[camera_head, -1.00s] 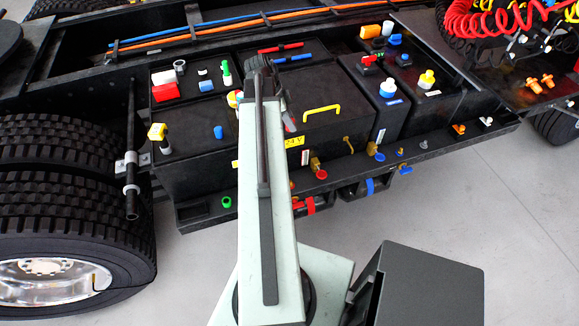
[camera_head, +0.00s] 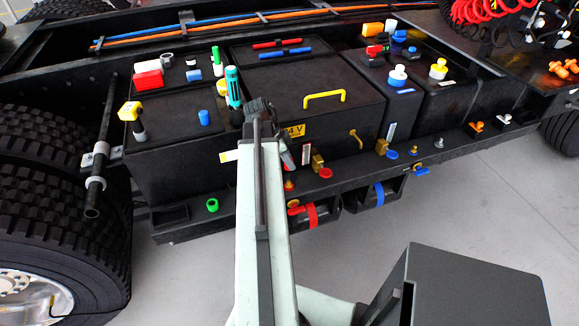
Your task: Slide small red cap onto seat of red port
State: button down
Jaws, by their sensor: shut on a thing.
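My gripper (camera_head: 288,160) is partly hidden behind my pale arm, low in front of the black box's front face. It is shut on the small red cap, which my arm and fingers largely hide. A small red piece (camera_head: 290,186) shows just below the gripper, over the rail; I cannot tell whether it is the cap or part of the red port. A brass fitting with a red part (camera_head: 294,205) sits just below it. Another brass fitting (camera_head: 318,161) with a round red end (camera_head: 325,173) is to the right. I cannot see contact between cap and seat.
The black box carries a yellow handle (camera_head: 325,97), a teal-and-white upright piece (camera_head: 234,88) and a red block (camera_head: 148,78). A truck tyre (camera_head: 45,190) is at left. Grey floor lies in front.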

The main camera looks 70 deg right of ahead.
dwell(0.3)
jog(key=shift+f, duration=0.2)
notch_tip(320, 180, down, 5)
jog(key=b, duration=0.5)
jog(key=shift+f+b, duration=0.2)
jog(key=shift+b, duration=0.2)
jog(key=shift+f, duration=0.1)
dwell(0.8)
jog(key=shift+f+b, duration=1.65)
jog(key=shift+b, duration=0.1)
jog(key=shift+r, duration=0.15)
jog(key=c, duration=1.1)
grip_release()
jog(key=shift+o, duration=0.2)
